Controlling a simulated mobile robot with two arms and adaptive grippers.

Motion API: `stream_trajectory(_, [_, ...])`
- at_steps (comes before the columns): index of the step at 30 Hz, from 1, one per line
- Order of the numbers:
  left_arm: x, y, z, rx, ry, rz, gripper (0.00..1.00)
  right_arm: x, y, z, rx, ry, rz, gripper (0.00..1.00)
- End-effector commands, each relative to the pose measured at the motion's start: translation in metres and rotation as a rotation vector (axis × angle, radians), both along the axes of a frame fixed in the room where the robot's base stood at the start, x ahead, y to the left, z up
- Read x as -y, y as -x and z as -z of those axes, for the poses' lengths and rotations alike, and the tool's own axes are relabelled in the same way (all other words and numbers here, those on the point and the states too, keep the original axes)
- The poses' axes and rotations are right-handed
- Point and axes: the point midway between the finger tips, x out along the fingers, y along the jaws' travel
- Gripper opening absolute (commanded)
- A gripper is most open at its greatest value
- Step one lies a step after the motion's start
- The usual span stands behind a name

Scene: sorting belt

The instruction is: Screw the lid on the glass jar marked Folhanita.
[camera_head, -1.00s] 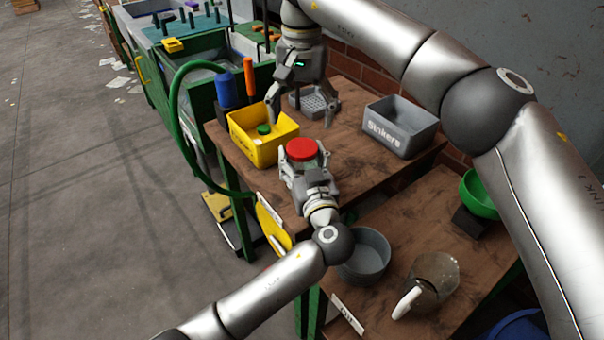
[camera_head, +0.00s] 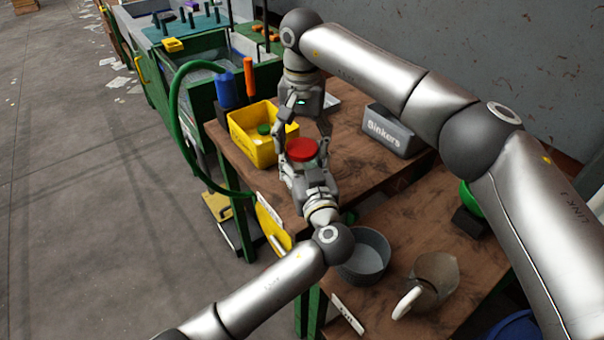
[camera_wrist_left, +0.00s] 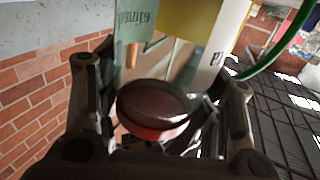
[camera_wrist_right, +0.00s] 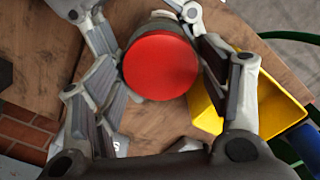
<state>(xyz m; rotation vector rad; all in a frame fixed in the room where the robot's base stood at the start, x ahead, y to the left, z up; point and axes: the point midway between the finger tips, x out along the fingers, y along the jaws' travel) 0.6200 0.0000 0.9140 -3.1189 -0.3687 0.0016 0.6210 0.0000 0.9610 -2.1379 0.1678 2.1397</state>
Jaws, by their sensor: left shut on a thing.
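The red lid (camera_head: 302,149) sits at the top of what my left gripper (camera_head: 305,162) holds, above the wooden table.
A yellow bin (camera_head: 243,148) with a green item inside stands just left of the grippers. A grey bin marked Sinkers (camera_head: 388,133) is at the right. A grey bowl (camera_head: 364,258) and a glass jug (camera_head: 436,277) stand on the nearer table. A green hose curves along the left edge.

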Motion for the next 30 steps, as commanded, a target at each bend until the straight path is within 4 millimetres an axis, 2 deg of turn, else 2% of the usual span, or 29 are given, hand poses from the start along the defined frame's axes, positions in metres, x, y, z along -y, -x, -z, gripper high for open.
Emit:
stream_trajectory(1, [0.0,0.0,0.0,0.0,0.0,0.0,0.0,0.0,0.0,0.0,0.0,0.0,0.0,0.58])
stream_trajectory(8, [0.0,0.0,0.0,0.0,0.0,0.0,0.0,0.0,0.0,0.0,0.0,0.0,0.0,0.3])
stream_trajectory(9, [0.0,0.0,0.0,0.0,0.0,0.0,0.0,0.0,0.0,0.0,-0.001,0.0,0.0,0.62])
stream_trajectory(13, [0.0,0.0,0.0,0.0,0.0,0.0,0.0,0.0,0.0,0.0,-0.001,0.0,0.0,0.79])
stream_trajectory(24, [0.0,0.0,0.0,0.0,0.0,0.0,0.0,0.0,0.0,-0.002,0.001,0.0,0.0,0.8])
stream_trajectory(30, [0.0,0.0,0.0,0.0,0.0,0.0,0.0,0.0,-0.001,-0.022,0.003,-0.001,0.001,0.8])
